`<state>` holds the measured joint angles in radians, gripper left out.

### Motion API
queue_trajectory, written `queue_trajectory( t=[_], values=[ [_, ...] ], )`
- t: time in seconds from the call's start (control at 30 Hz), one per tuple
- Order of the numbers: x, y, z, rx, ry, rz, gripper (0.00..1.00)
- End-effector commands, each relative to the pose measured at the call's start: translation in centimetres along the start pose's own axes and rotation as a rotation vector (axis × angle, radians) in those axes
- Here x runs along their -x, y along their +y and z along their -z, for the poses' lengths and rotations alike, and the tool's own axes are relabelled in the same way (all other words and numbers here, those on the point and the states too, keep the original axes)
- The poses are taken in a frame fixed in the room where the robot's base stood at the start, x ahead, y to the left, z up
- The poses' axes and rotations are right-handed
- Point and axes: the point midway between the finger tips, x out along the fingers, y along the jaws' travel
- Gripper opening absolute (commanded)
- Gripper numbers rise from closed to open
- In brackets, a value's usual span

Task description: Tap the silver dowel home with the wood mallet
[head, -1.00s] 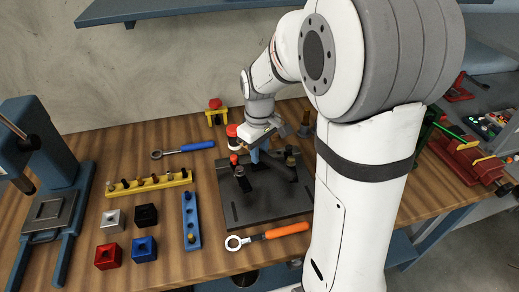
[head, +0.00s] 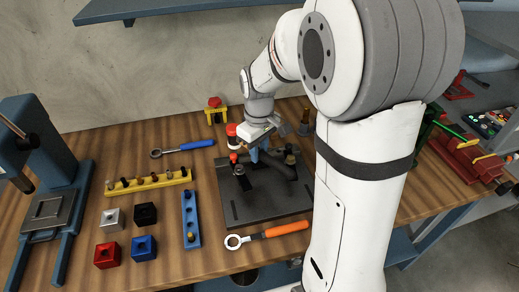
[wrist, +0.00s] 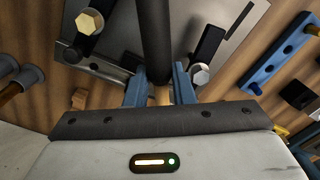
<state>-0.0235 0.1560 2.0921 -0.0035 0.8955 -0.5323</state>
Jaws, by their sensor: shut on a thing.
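My gripper (wrist: 159,92) is shut on a narrow tan piece, which I take for the wood mallet's handle (wrist: 161,95). A long dark cylinder (wrist: 155,40) stretches away beyond the blue fingers; I cannot tell if it is part of the mallet. In the head view my gripper (head: 254,155) is over the back of a dark fixture plate (head: 265,208). A silver hex-topped post (wrist: 200,74) stands right of the fingers in the wrist view, apart from them. I cannot pick out the silver dowel with certainty; my arm and gripper hide part of the plate.
A brass-topped post (wrist: 90,22) is on the plate's other side. Left of the plate are a blue peg block (head: 190,218), a yellow peg rail (head: 148,183) and several coloured cubes. An orange-handled wrench (head: 268,235) lies in front. A red-topped bottle (head: 232,136) stands behind.

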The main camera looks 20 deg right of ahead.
Motion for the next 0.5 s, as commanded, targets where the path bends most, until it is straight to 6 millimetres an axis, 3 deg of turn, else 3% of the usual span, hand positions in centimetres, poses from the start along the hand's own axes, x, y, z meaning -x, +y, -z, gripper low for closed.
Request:
queue_trajectory(
  t=[0.2, 0.5],
  values=[
    [-4.1, 0.0, 0.0, 0.000, 0.000, 0.000, 0.00],
    [-2.4, 0.0, 0.1, 0.001, 0.001, -0.001, 0.00]
  ],
)
